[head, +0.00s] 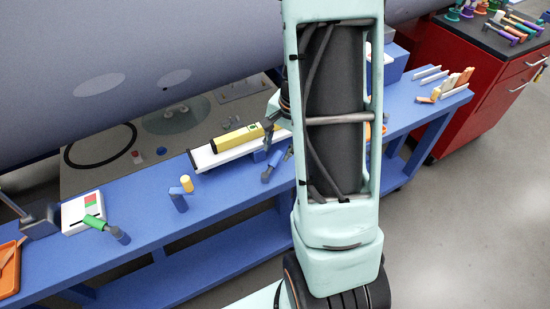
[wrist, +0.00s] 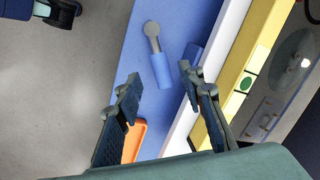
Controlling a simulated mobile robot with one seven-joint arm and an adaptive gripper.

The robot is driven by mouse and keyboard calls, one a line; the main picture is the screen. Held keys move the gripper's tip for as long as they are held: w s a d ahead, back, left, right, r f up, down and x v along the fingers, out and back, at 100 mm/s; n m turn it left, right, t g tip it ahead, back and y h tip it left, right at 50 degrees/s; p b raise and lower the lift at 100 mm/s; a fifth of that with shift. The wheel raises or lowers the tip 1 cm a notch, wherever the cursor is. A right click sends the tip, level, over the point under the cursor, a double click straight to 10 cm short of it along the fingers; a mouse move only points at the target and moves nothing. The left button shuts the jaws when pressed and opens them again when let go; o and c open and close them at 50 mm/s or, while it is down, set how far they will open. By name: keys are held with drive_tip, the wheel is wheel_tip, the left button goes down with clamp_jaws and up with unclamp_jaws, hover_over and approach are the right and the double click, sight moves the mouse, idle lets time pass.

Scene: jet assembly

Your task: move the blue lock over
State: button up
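The blue lock (wrist: 162,70) has a blue cylindrical handle and a grey round-ended head. It lies on the blue bench (wrist: 138,30) in the wrist view. In the head view the lock (head: 271,170) lies beside my arm, near the bench's front edge. My gripper (wrist: 160,73) is open, with one finger on each side of the handle in the wrist view. The fingers appear apart from the lock; how high they are above it I cannot tell. In the head view my arm hides much of the gripper.
A white rail with a yellow bar (head: 237,138) lies just behind the lock. A small blue block (wrist: 192,54) sits next to it. An orange tray (wrist: 133,142) is nearby. Another blue piece (head: 178,200), a yellow cylinder (head: 187,183) and a green-handled piece (head: 95,223) stand left.

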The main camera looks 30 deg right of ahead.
sight(274, 160)
drive_tip(key=f, duration=0.4)
drive_tip(key=w+f, duration=0.1)
drive_tip(key=f, duration=0.1)
drive_tip(key=shift+a+f, duration=0.1)
drive_tip(key=shift+a, duration=0.2)
